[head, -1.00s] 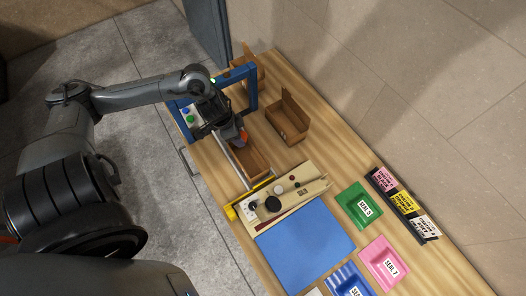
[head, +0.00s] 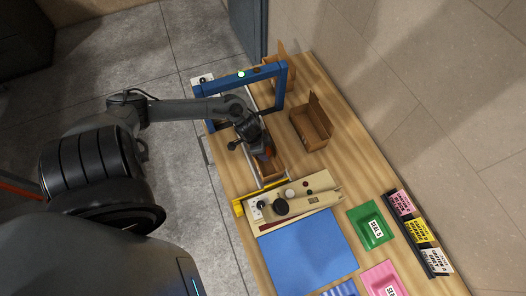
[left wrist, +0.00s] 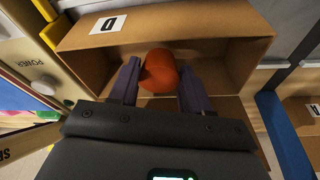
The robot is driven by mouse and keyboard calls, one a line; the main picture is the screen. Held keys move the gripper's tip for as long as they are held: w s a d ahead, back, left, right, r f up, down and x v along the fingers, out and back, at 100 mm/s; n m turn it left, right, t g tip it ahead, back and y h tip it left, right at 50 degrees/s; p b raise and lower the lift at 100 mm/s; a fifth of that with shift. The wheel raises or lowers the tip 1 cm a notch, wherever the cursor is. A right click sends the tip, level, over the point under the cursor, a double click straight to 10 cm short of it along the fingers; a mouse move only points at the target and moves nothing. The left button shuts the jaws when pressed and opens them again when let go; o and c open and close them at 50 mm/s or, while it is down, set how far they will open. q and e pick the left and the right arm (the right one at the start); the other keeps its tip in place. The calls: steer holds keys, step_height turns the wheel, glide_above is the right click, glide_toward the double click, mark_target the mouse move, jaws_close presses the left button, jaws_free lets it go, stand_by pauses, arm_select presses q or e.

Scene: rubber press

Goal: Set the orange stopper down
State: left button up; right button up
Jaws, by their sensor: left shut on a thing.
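The orange stopper (left wrist: 158,70) is between the two fingers of my left gripper (left wrist: 160,88), which is shut on it. In the left wrist view, the stopper is at the open mouth of a brown carton (left wrist: 228,52) with a white label bearing a black character. The arm partly hides the carton and stopper there. I cannot tell whether the stopper touches the carton. My right gripper is not in view.
A beige control panel (head: 318,196) with knobs stands just in front of the carton. Another open carton (head: 311,124) stands to the right.

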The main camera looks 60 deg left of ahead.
arm_select(q)
steer(key=shift+f, duration=1.95)
steer(key=shift+f, duration=0.1)
steer(key=o, duration=1)
steer(key=shift+o, duration=0.2)
steer(key=p+v, duration=0.1)
steer(key=v, duration=1.1)
steer(key=shift+s, duration=0.1)
